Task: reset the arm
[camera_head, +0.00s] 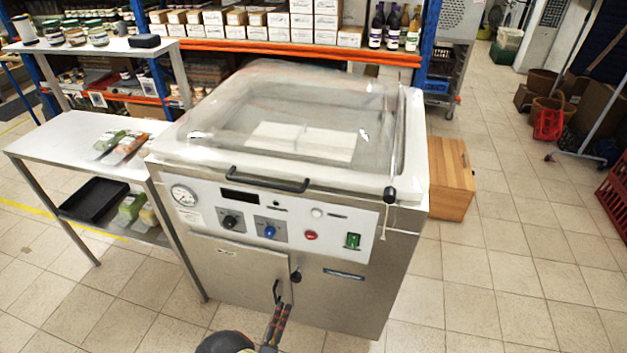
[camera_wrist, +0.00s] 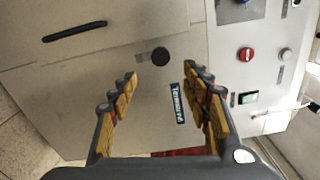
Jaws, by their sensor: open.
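My gripper (camera_head: 277,322) shows at the bottom of the head view, low in front of the steel vacuum machine (camera_head: 340,300). In the wrist view my gripper (camera_wrist: 160,85) is open, with its two yellow-and-black fingers apart and nothing between them. Beyond the fingers is the machine's front panel, with a black knob (camera_wrist: 160,56), a black handle (camera_wrist: 75,31) and a blue label (camera_wrist: 177,103). I cannot tell the exact gap between the fingertips and the panel.
A steel side table (camera_head: 75,135) with packets stands left of the machine. A wooden box (camera_head: 450,180) stands to its right. Shelves with white boxes (camera_head: 315,22) and bottles (camera_head: 394,28) are behind. A red crate (camera_head: 615,195) is at the far right. The tiled floor (camera_head: 490,270) at right is clear.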

